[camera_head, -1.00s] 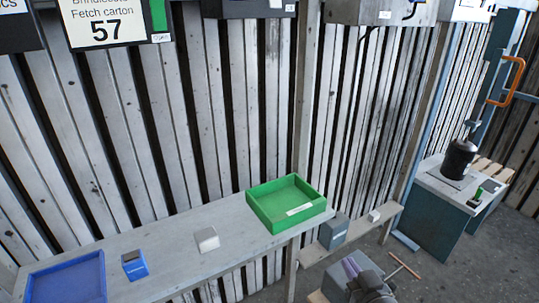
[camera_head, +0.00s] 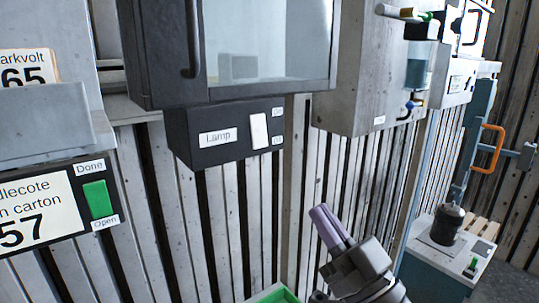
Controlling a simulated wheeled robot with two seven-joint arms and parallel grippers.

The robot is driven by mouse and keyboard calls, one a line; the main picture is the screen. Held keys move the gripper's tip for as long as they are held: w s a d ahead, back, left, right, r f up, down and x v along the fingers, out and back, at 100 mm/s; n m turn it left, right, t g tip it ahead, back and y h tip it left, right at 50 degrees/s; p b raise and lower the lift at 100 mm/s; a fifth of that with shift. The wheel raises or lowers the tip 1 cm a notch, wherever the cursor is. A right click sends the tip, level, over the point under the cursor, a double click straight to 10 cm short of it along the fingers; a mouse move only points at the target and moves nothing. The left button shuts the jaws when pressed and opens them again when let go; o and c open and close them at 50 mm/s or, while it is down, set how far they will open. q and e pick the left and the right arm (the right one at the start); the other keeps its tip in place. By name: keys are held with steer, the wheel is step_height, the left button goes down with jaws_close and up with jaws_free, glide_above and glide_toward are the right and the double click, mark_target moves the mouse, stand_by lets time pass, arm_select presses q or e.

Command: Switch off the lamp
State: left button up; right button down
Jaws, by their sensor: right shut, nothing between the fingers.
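The lamp switch (camera_head: 258,130) is a white rocker on the front of a dark box (camera_head: 225,135) on the wall, upper middle of the head view. My left gripper is not in view.
A dark cabinet with a glass door (camera_head: 265,45) is above the lamp box. A grey wall box (camera_head: 365,90) is to the right. A sign panel with a green Done/Open switch (camera_head: 98,199) is at left. A green tray (camera_head: 275,294) shows at the bottom edge.

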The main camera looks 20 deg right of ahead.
mark_target(259, 142)
steer(key=p+x, duration=0.1)
steer(key=x, duration=0.3)
steer(key=w+f+p+x, duration=0.1)
steer(key=p+x, duration=0.1)
steer(key=x, duration=0.2)
steer(key=f+p+x, duration=0.1)
steer(key=p+x, duration=0.1)
steer(key=x, duration=0.2)
steer(key=shift+w+a, duration=0.25)
steer(key=shift+a, duration=0.05)
steer(key=shift+w, duration=0.1)
